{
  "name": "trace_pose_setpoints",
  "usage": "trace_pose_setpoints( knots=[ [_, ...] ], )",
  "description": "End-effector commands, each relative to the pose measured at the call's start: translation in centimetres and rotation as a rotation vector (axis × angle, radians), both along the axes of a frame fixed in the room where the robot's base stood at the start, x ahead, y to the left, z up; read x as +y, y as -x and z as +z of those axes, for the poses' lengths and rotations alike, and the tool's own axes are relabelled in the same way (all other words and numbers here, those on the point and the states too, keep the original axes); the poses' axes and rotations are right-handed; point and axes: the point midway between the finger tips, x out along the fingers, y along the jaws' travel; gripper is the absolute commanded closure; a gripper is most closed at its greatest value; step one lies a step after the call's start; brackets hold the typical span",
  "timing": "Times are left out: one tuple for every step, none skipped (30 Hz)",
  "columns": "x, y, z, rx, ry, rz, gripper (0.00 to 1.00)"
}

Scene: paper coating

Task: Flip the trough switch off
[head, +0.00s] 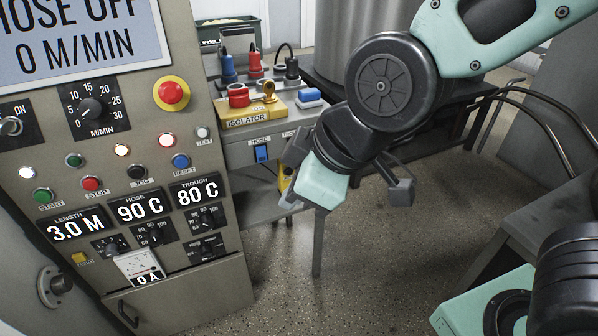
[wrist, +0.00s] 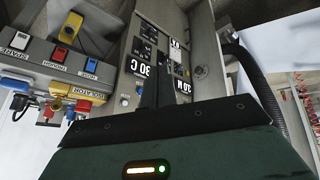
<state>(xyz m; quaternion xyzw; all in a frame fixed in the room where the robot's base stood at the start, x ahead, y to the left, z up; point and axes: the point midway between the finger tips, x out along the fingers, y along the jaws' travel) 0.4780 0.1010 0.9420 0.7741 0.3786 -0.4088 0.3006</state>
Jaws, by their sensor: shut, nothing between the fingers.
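The trough switch (wrist: 59,54) shows in the wrist view as a red rocker beside its TROUGH label, on the grey front of the bench, upside down in that view. In the head view my arm hides it. The blue hose switch (head: 261,153) is next to it; it also shows in the wrist view (wrist: 91,65). My gripper (head: 287,190) is shut and empty, in front of the bench and right of the hose switch in the head view. In the wrist view its dark fingers (wrist: 157,88) point up, right of the switches. I cannot tell whether it touches anything.
The control cabinet (head: 150,255) with knobs and displays fills the left side. The yellow isolator (head: 250,114) and coloured plugs stand on the bench. A grey table (head: 515,240) stands at right; open floor (head: 370,275) lies between.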

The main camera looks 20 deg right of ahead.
Motion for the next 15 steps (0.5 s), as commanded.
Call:
trace_pose_setpoints(
  knots=[
    [0.1, -0.7, -2.1, -0.043, -0.009, 0.021, 1.00],
    [0.2, -1.1, -2.5, -0.071, -0.013, 0.033, 1.00],
    [0.3, -1.7, -3.0, -0.110, -0.018, 0.049, 1.00],
    [0.3, -2.1, -3.4, -0.138, -0.021, 0.060, 1.00],
    [0.3, -2.6, -3.7, -0.167, -0.023, 0.071, 1.00],
    [0.4, -3.1, -4.2, -0.206, -0.025, 0.086, 1.00],
    [0.4, -3.6, -4.6, -0.236, -0.026, 0.096, 1.00],
    [0.4, -4.0, -4.9, -0.265, -0.025, 0.106, 1.00],
    [0.3, -4.5, -5.3, -0.305, -0.023, 0.117, 1.00],
    [0.3, -4.9, -5.7, -0.334, -0.022, 0.126, 1.00],
    [0.3, -5.4, -6.0, -0.365, -0.020, 0.134, 1.00],
    [0.1, -5.9, -6.4, -0.405, -0.016, 0.143, 1.00],
    [0.1, -6.3, -6.7, -0.434, -0.011, 0.150, 1.00],
    [0.0, -6.7, -7.0, -0.464, -0.006, 0.157, 1.00],
    [-0.2, -7.2, -7.5, -0.504, 0.002, 0.166, 1.00]
  ],
)
